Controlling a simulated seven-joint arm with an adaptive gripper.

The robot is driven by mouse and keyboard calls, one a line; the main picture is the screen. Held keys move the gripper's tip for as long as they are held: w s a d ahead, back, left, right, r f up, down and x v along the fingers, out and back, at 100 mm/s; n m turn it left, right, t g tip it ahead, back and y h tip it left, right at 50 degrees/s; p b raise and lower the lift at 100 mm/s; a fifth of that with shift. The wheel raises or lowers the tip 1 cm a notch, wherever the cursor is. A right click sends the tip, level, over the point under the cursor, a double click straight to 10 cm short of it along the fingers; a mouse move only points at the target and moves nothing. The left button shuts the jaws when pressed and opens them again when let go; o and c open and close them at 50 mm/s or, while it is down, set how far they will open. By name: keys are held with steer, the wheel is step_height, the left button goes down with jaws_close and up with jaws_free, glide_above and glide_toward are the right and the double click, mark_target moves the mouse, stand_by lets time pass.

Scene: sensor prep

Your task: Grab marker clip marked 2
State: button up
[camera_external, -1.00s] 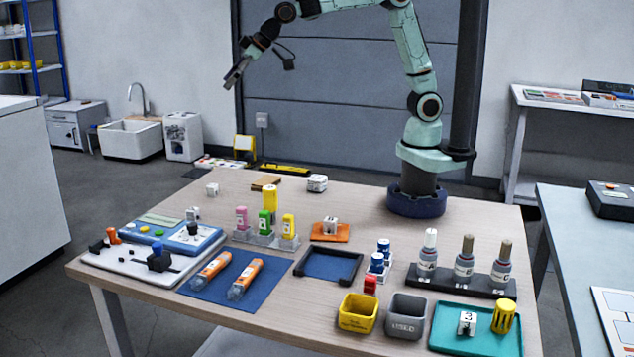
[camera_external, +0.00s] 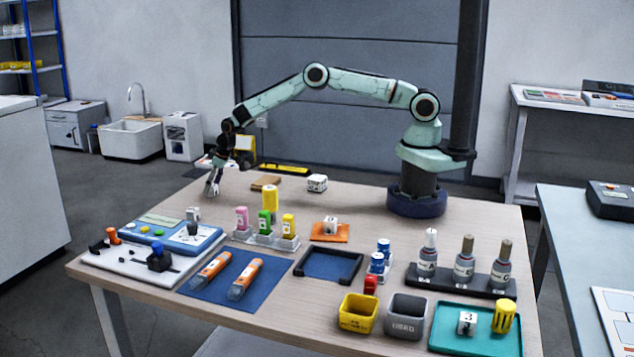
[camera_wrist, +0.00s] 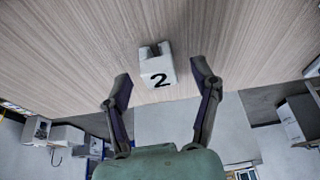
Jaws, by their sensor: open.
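The marker clip marked 2 (camera_wrist: 157,66) is a small white block with a notch in its top and a black 2 on its face. In the wrist view it stands on the wooden table, just beyond and between my fingertips. My gripper (camera_wrist: 163,84) is open with one finger on each side, and nothing is held. In the external view my gripper (camera_external: 212,189) is low at the table's far left corner and hides most or all of that clip. Another white clip (camera_external: 467,323), marked 3, is on the teal tray (camera_external: 447,341).
Other white blocks stand at the back (camera_external: 317,183), on an orange pad (camera_external: 330,226) and by the blue case (camera_external: 193,214). A rack of coloured bottles (camera_external: 266,238) stands mid-table. The table around the clip is mostly clear.

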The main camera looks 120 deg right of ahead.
steer(key=shift+w+d+f, duration=0.1)
steer(key=shift+f, duration=0.35)
steer(key=c, duration=0.9)
